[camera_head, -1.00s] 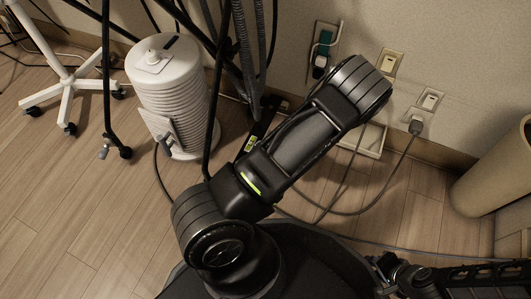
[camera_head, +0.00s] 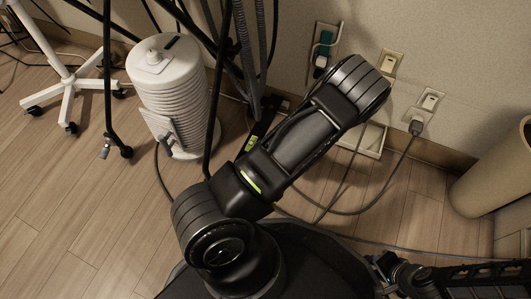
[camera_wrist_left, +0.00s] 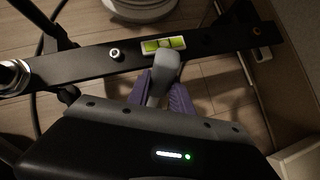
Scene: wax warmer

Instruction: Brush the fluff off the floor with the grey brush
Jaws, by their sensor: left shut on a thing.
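In the left wrist view, my left gripper (camera_wrist_left: 162,88) has its purple fingers shut on a grey piece that looks like the handle of the grey brush (camera_wrist_left: 166,66). The rest of the brush, including any bristles, is hidden or too dark to tell. In the head view my arm covers the middle of the picture, and the left gripper and brush cannot be made out. The wooden floor (camera_head: 60,205) shows at left and right. I cannot make out any fluff on it. My right gripper is not in view.
A black bar with a yellow-green spirit level (camera_wrist_left: 164,44) crosses just beyond the fingers. A white ribbed cylinder (camera_head: 173,95) stands on the floor among black cables. A white wheeled stand (camera_head: 68,85) is at left, a beige bin (camera_head: 490,175) at right, and wall sockets (camera_head: 430,100) at back.

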